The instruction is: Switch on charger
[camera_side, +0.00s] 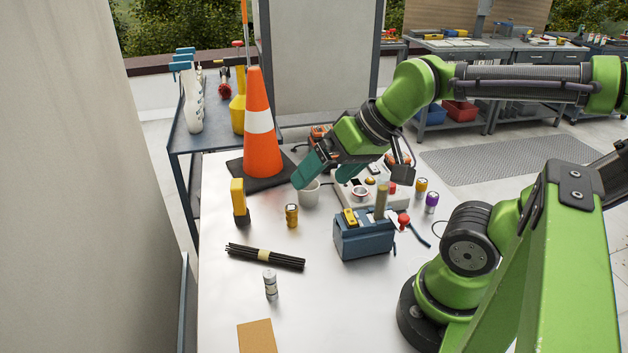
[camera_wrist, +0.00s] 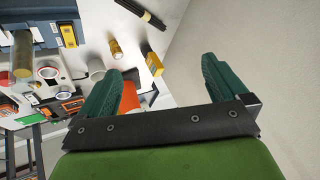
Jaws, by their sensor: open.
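My gripper (camera_side: 311,168) is open and empty, with teal fingers above the table near the orange cone and a white cup (camera_side: 308,193). In the wrist view the fingers (camera_wrist: 160,84) stand wide apart with nothing between them. Orange-and-black devices, which may include the charger, sit at the back of the table; one (camera_side: 319,132) is behind my gripper and another (camera_side: 398,162) is to its right. They also show at the left of the wrist view (camera_wrist: 70,106). A pale box with coloured buttons (camera_side: 352,196) is partly hidden by my wrist. No switch state can be made out.
An orange cone (camera_side: 262,150) stands on a black base to the left. The table's front middle is mostly clear.

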